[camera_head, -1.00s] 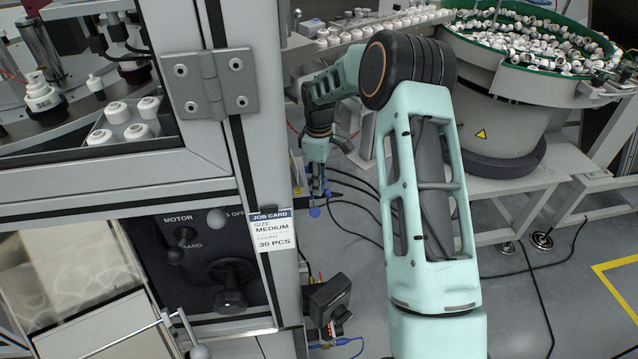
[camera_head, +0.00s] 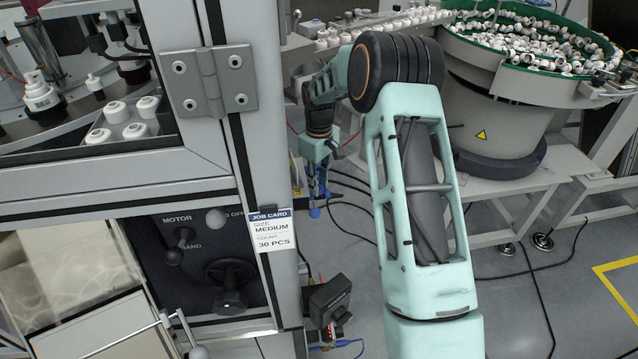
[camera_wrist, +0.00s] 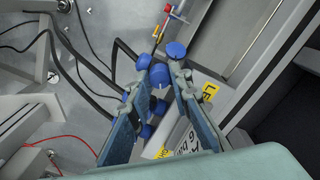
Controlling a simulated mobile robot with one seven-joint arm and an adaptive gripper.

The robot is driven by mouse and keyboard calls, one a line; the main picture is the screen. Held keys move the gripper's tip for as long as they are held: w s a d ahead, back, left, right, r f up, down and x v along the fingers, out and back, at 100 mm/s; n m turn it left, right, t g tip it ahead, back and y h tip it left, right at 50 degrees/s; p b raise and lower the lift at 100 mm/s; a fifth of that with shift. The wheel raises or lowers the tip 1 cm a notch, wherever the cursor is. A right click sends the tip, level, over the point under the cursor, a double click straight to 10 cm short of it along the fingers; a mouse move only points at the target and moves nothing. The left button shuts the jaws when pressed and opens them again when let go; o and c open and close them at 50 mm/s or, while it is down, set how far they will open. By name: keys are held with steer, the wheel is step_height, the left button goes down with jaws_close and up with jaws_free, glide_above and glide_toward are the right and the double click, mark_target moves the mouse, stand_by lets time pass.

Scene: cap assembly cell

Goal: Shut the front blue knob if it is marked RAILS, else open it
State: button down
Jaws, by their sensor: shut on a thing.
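Several blue knobs and fittings are clustered in the wrist view. My gripper (camera_wrist: 160,78) has its two fingers on either side of a blue knob (camera_wrist: 158,77) and is shut on it. Another blue knob (camera_wrist: 176,49) and a blue fitting (camera_wrist: 144,61) are just beyond the fingertips. I cannot read RAILS anywhere. In the head view my gripper (camera_head: 316,190) is low beside the cabinet post, with a blue knob (camera_head: 314,212) just below it.
The cabinet post (camera_head: 262,150) with a job card (camera_head: 271,230) stands left of the gripper. Black hoses (camera_wrist: 85,65) run close to the fingers. A red-handled valve (camera_wrist: 170,14) is farther off. The bowl feeder (camera_head: 500,100) stands at the right.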

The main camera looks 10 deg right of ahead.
steer(key=c, duration=1.7)
jaws_free()
steer(key=shift+c, duration=0.2)
steer(key=shift+r, duration=4)
